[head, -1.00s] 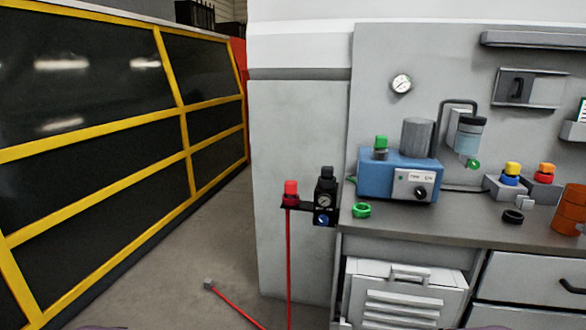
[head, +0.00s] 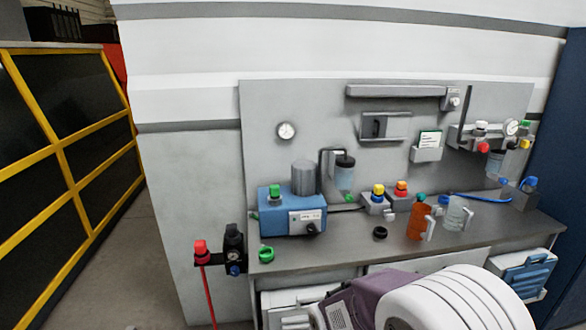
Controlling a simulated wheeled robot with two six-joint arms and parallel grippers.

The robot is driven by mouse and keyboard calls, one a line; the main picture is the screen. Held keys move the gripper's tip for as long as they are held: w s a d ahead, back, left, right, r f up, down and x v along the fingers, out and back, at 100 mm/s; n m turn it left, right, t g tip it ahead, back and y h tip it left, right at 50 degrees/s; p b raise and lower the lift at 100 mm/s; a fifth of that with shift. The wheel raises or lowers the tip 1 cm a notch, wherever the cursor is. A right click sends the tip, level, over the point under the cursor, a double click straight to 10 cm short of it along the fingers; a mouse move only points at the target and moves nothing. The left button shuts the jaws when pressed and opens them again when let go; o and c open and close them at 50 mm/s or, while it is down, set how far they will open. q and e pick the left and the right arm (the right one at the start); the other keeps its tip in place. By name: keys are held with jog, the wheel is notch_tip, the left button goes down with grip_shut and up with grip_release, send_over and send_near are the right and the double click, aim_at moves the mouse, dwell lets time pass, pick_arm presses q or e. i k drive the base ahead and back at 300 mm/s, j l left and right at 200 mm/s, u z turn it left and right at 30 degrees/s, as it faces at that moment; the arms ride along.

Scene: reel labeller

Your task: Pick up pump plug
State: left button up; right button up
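A blue pump-like unit (head: 284,221) with a grey cylinder on top stands at the left end of the bench. A green-capped fitting (head: 275,192) stands upright on its top left. A green ring-shaped piece (head: 266,255) lies on the bench in front of it. I cannot tell which piece is the pump plug. Neither of my grippers is in view.
The grey bench (head: 340,254) also holds a black ring (head: 380,233), yellow and red capped fittings, an orange bottle (head: 419,221) and a clear bottle (head: 454,217). A red-capped fitting (head: 201,248) sits off its left end. A white ribbed form fills the lower right.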

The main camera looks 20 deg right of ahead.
aim_at(378, 189)
jog(key=z, duration=1.35)
